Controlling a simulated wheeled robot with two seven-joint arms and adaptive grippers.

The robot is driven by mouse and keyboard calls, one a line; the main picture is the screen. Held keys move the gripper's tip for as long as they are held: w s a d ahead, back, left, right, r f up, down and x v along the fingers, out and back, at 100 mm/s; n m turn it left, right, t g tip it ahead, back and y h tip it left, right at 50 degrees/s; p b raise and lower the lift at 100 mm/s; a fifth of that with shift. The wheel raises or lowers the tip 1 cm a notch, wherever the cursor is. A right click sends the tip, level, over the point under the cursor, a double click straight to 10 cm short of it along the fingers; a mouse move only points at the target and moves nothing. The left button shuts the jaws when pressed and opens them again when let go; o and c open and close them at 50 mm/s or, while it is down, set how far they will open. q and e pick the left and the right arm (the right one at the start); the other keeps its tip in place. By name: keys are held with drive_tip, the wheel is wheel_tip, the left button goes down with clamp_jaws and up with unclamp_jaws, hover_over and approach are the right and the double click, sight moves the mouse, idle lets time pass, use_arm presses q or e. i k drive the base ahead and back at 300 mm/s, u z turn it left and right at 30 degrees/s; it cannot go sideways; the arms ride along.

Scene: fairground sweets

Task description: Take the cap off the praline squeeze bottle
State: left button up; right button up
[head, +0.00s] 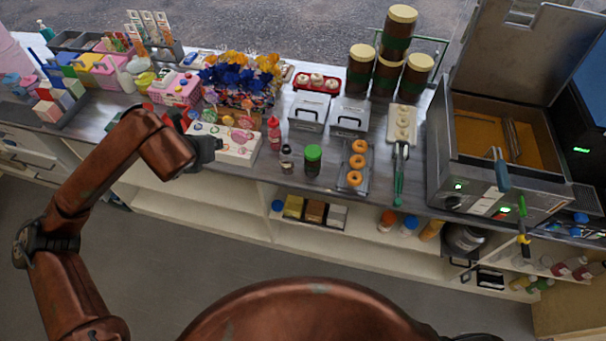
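A small dark bottle with a pale band (286,160) stands upright near the front edge of the counter and may be the praline squeeze bottle; its label is too small to read. A pink-red squeeze bottle (274,133) stands just behind it, and a dark jar with a green lid (313,160) stands to its right. My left gripper (217,145) is over the front left of the counter, at the left end of the white sweets board, well left of the dark bottle. Its fingers are too small and dark to tell open from shut. My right gripper is not in view.
The white board with sweets (240,155) lies between my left gripper and the bottles. A tray of doughnuts (345,182) lies right of the jar, with green-handled tongs (398,185) beyond. A fryer (470,185) stands at the right. Metal bins (309,113) stand behind the bottles.

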sight(287, 154)
drive_tip(key=k, duration=0.9)
drive_tip(key=z, duration=0.8)
drive_tip(key=i, duration=0.7)
drive_tip(key=z, duration=0.75)
drive_tip(key=i, duration=0.75)
drive_tip(key=u, duration=0.55)
drive_tip(key=i, duration=0.7)
drive_tip(key=u, duration=0.55)
